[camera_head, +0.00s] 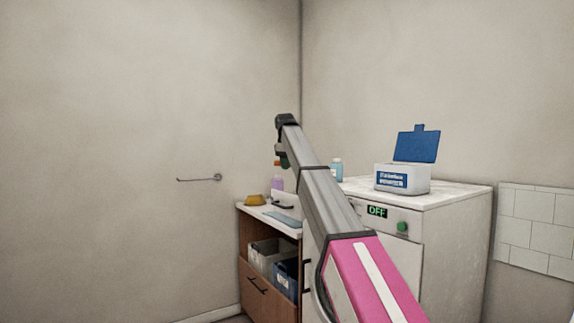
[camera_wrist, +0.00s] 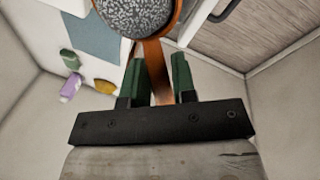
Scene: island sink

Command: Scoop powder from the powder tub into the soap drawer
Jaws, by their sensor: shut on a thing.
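In the wrist view, my gripper (camera_wrist: 160,75) has its green fingers shut on the orange-brown handle of a scoop (camera_wrist: 162,82). The scoop's round bowl holds grey speckled powder (camera_wrist: 135,12) and is cut by the top edge. In the head view, my gripper (camera_head: 284,160) is raised above the low counter, left of the washing machine, with a bit of the orange scoop (camera_head: 277,163) showing. The white powder tub (camera_head: 403,181) stands on the washing machine, its blue lid (camera_head: 417,145) open. I cannot clearly make out the soap drawer; my arm covers part of the machine's front.
The washing machine (camera_head: 455,205) has an "OFF" display and a green knob (camera_head: 402,227). A light-blue bottle (camera_head: 337,170) stands on it. The counter (camera_head: 254,209) carries a yellow item (camera_head: 255,199), a purple bottle (camera_head: 277,183) and a blue-grey mat (camera_head: 283,219). A towel bar (camera_head: 200,179) sticks out left.

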